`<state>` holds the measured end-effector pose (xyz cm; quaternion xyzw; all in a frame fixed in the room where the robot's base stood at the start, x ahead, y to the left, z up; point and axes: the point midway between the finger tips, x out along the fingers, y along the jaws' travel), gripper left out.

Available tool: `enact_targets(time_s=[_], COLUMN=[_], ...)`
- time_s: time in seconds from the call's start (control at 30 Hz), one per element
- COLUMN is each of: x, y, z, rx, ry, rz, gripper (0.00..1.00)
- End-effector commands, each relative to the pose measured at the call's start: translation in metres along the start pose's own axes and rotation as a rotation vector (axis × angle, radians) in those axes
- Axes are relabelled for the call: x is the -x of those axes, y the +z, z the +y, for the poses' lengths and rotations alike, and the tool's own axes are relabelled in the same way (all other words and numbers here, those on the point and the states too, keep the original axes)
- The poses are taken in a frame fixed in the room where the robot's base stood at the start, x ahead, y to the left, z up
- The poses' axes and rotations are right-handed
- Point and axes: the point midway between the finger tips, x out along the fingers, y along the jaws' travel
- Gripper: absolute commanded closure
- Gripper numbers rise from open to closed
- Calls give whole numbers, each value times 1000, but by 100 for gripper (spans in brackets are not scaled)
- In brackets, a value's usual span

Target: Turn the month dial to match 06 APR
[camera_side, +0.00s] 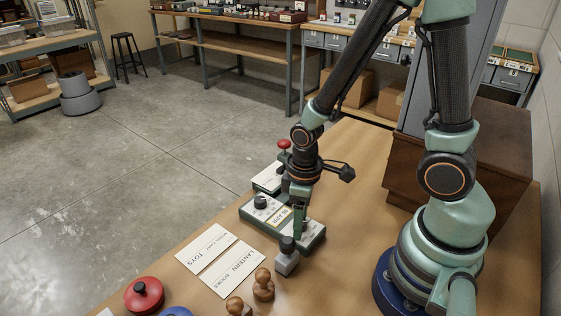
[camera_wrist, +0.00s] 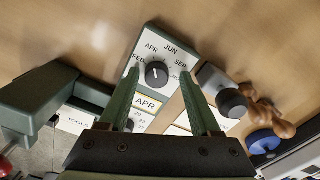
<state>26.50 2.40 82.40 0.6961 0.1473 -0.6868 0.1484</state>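The green dating device (camera_side: 314,238) lies on the wooden bench with a yellow-edged date card (camera_side: 281,216) in its middle. The card shows APR in the wrist view (camera_wrist: 147,104). The black month dial (camera_wrist: 157,73) has a white pointer line and is ringed by labels including APR, JUN and SEP. Its line points up the picture, roughly between APR and JUN; the exact mark is hard to tell. The other black knob (camera_side: 261,202) is at the device's left end. My gripper (camera_wrist: 158,76) is open, its fingers either side of the month dial with visible gaps. It also shows in the side view (camera_side: 299,232).
A grey stamp block with a black knob (camera_side: 287,254) stands close beside the device. Wooden stamps (camera_side: 264,285), a red round-lidded thing (camera_side: 144,294) and white TOYS (camera_side: 206,246) and LANTERN (camera_side: 233,270) cards lie nearby. A green press with a red knob (camera_side: 284,145) stands behind.

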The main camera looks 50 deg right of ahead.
Motion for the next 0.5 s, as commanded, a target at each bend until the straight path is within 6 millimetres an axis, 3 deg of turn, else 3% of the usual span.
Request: enact_targets(time_s=[0.33, 0.5], x=[1, 11], y=[-2, -3], z=[2, 2], rx=[-4, -5], ry=[2, 3], rz=[6, 9], gripper=[33, 33])
